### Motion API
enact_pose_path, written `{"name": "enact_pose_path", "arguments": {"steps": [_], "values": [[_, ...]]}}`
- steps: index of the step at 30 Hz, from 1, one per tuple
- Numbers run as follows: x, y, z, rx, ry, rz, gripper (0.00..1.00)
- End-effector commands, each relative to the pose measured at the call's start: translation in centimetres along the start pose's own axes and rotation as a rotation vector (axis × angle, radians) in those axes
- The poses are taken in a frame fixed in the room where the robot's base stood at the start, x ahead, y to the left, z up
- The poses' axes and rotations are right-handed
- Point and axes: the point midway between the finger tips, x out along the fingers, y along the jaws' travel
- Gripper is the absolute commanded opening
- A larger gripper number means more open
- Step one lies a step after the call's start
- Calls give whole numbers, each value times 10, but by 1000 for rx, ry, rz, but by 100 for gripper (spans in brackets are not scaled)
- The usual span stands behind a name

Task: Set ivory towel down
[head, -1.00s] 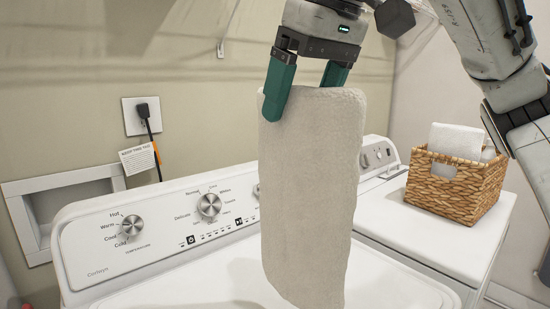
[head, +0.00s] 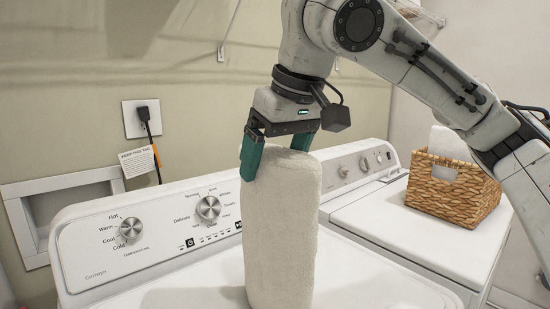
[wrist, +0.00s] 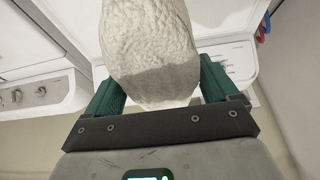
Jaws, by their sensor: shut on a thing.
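The ivory towel (head: 281,235) is a tall, thick upright roll or fold over the white washer's top. My gripper (head: 279,148) has its green fingers shut on the towel's upper end, one on each side. In the wrist view the towel (wrist: 150,45) lies between the two fingers of my gripper (wrist: 165,90) and extends away from the palm. The towel's lower end shows near the washer lid in the head view. I cannot tell for sure whether it touches the lid.
The washer (head: 380,290) has a control panel with knobs (head: 208,208) behind the towel. A second white machine (head: 380,225) stands to the right. A wicker basket (head: 450,192) with a white towel (head: 450,143) sits on it. A plugged cord (head: 150,140) hangs on the wall.

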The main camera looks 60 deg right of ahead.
Motion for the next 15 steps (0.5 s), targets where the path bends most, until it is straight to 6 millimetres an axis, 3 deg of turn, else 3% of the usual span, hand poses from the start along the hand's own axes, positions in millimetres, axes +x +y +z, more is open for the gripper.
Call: {"name": "enact_pose_path", "arguments": {"steps": [7, 8, 12, 15], "values": [[2, 0, 1, 0, 1, -1, 5], [3, 0, 1, -1, 0, -1, 88], [2, 0, 1, 0, 0, 0, 100], [2, 0, 1, 0, 0, 0, 100]]}}
